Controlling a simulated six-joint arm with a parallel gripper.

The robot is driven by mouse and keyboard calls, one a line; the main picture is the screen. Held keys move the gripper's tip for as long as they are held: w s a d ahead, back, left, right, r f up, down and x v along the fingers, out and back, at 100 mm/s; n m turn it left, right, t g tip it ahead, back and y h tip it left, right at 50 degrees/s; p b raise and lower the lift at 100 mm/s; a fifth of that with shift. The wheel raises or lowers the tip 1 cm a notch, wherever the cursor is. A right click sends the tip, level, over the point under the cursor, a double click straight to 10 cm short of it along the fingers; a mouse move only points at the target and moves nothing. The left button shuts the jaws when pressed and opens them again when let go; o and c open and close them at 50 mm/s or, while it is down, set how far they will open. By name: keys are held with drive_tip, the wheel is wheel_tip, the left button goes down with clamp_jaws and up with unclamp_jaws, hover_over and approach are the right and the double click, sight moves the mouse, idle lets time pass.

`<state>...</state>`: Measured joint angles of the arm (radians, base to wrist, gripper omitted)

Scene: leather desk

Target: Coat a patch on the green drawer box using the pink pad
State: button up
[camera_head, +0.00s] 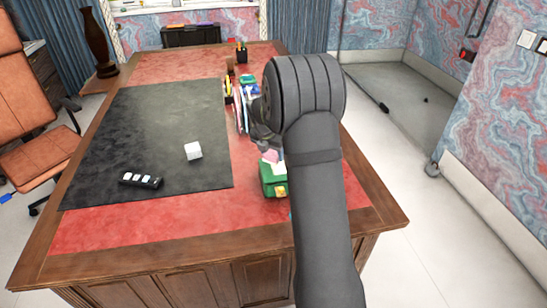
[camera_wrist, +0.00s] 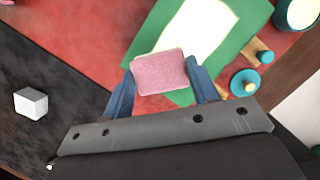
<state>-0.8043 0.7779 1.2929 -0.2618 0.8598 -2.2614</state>
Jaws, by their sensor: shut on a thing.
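My gripper (camera_wrist: 162,80) is shut on the pink pad (camera_wrist: 161,72), which sits between its two blue fingers in the wrist view. The pad also shows in the head view (camera_head: 270,156), just above the green drawer box (camera_head: 273,179). In the wrist view the green drawer box (camera_wrist: 150,40) lies beneath and beyond the pad, with a pale cream patch (camera_wrist: 203,27) on its top. The pad overlaps the near left part of the box in this view; I cannot tell whether they touch. My arm hides part of the box in the head view.
A white cube (camera_head: 193,151) and a black holder with white pieces (camera_head: 141,180) lie on the dark mat (camera_head: 120,110). Teal and wooden knobs (camera_wrist: 244,82) sit beside the box. Pens and desk items (camera_head: 240,100) stand behind. The left mat is mostly clear.

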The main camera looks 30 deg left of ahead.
drive_tip(key=shift+r, duration=2.55)
